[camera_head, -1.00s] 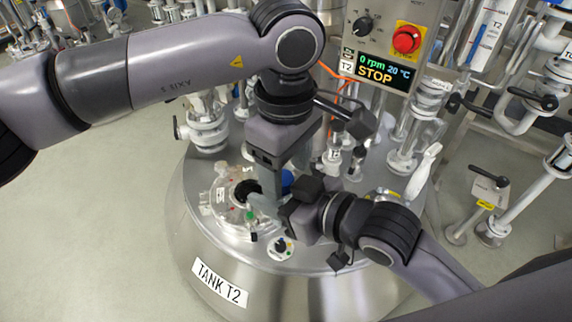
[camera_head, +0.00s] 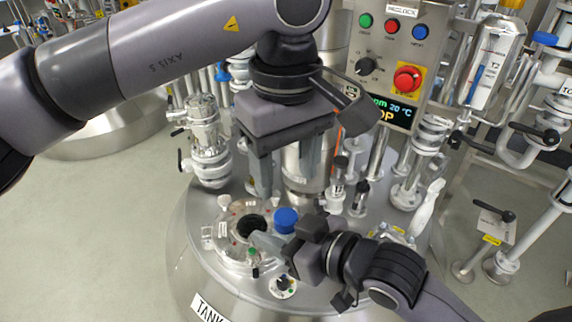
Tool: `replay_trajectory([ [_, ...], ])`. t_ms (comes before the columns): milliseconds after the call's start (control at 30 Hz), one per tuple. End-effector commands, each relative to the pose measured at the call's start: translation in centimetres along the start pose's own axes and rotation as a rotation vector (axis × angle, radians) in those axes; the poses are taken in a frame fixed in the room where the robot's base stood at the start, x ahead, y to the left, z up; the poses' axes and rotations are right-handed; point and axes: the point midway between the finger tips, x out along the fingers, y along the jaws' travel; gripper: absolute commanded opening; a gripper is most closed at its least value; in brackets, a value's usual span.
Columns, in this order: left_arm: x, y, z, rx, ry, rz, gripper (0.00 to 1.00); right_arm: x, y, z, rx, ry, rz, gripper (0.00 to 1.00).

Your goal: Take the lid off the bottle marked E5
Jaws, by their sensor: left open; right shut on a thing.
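A blue lid (camera_head: 286,219) shows above the tank top, just behind my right gripper. The bottle under it is mostly hidden by that gripper, and no E5 mark can be read. My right gripper (camera_head: 268,243) comes in from the lower right and is shut, seemingly on the bottle below the lid. My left gripper (camera_head: 289,188) points down above the blue lid. Its fingers are apart, with nothing seen between them, and their tips are clear of the lid.
The steel tank T2 (camera_head: 205,262) has a round port with a dark opening (camera_head: 250,226) left of the lid. Glass and steel pipe fittings (camera_head: 209,150) stand behind on the left. A control panel with a red stop button (camera_head: 407,78) is at the upper right.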

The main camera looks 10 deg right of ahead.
Motion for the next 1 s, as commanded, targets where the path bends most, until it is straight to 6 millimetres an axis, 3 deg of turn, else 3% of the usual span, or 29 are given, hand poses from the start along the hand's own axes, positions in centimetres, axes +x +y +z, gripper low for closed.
replay_trajectory([
  [167, 0.9, -0.1, 0.0, 0.036, -0.002, -0.003, 0.57, 0.0, 0.0, 0.0, 0.000, 0.000, 0.000, 0.00],
  [600, 7.0, -0.1, 0.0, 0.033, -0.001, -0.002, 0.57, 0.0, 0.0, 0.0, 0.000, 0.000, 0.000, 0.00],
  [967, 7.8, -0.1, 0.0, 0.032, 0.000, -0.001, 0.57, 0.0, 0.0, 0.0, 0.000, 0.000, 0.000, 0.00],
  [1000, 7.8, -0.1, 0.0, 0.032, 0.000, -0.001, 0.54, 0.0, 0.0, 0.0, 0.000, 0.000, 0.000, 0.00],
])
